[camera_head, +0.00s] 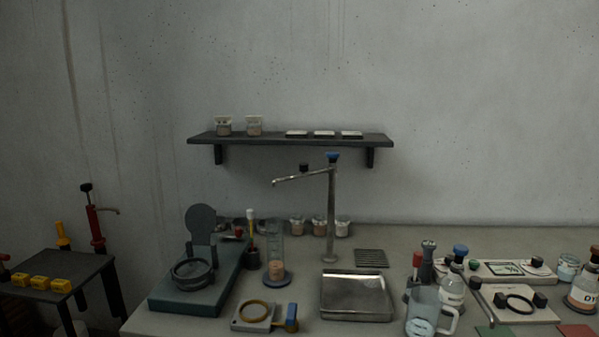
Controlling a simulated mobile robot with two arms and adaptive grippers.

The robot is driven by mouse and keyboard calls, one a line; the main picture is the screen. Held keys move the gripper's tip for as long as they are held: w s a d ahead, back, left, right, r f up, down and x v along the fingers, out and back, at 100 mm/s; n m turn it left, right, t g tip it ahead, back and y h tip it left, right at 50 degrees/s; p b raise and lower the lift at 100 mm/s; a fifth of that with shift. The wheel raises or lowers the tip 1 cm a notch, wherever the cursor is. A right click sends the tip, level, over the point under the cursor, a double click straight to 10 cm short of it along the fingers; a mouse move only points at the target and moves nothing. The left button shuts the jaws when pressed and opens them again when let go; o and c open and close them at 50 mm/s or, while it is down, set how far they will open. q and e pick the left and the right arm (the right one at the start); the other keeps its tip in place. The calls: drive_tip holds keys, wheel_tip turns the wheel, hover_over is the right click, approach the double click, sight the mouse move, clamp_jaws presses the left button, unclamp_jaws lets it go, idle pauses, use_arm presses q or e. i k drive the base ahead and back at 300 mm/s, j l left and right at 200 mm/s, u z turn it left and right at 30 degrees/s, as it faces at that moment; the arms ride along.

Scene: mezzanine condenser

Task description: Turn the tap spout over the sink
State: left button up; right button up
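The tap (331,215) is a tall grey metal post with a blue cap, standing upright at the back of the bench. Its spout (300,179) is a thin arm from near the top, pointing left, with a dark knob on it and its tip bent down. The tip hangs left of the sink, above the area of a clear cylinder. The sink (357,296) is a shallow rectangular metal basin in front of the post and slightly right. Neither of my grippers shows in the head view.
A measuring cylinder (276,249) stands left of the post. A clear jug (430,314) and bottles stand close right of the sink. A plate with a yellow ring (257,311) lies front left. A wall shelf (291,140) hangs behind and above the spout. A drain grate (371,258) lies right of the post.

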sight(303, 167)
drive_tip(key=i+j+z, duration=0.15)
drive_tip(key=j, duration=0.2)
drive_tip(key=i+j+z, duration=0.1)
drive_tip(key=j, duration=0.25)
drive_tip(key=i+j+z, duration=0.15)
drive_tip(key=j, duration=0.2)
drive_tip(key=i+j+z, duration=0.15)
drive_tip(key=j, duration=0.25)
